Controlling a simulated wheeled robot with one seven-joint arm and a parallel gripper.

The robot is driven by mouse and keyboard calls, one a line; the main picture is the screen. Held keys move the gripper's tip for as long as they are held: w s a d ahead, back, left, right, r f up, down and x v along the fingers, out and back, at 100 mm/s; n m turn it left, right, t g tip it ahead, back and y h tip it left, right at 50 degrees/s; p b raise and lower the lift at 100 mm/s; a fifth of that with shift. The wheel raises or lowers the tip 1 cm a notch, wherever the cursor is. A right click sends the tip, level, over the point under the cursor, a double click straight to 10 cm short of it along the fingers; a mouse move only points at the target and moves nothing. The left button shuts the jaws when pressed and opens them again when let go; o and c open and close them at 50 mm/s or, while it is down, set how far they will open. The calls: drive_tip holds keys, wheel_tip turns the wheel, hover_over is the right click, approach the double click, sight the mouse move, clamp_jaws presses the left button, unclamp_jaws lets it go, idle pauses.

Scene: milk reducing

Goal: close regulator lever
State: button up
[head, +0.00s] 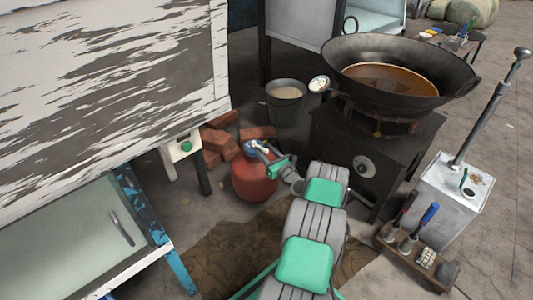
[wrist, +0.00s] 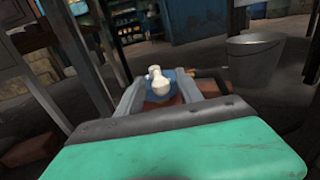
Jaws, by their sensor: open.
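The red gas cylinder (head: 255,181) stands on the floor left of the black stove. Its blue and white regulator (head: 249,150) sits on top, partly hidden by my gripper. My gripper (head: 262,152) reaches over the cylinder top from the right. In the wrist view, my gripper (wrist: 168,88) is open, with one grey finger on each side of the regulator. The pale knob or lever (wrist: 158,80) shows between the fingers, above the blue body (wrist: 172,88). I cannot tell whether the fingers touch it, or how the lever is turned.
The black stove (head: 362,165) with a large wok (head: 345,60) stands right of the cylinder. A bucket (head: 288,108) and loose bricks (head: 213,140) are behind it. A white cabinet (head: 110,80) and a blue-framed unit (head: 150,225) stand at left.

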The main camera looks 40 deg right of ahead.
drive_tip(key=shift+c, duration=0.4)
clamp_jaws()
idle(0.9)
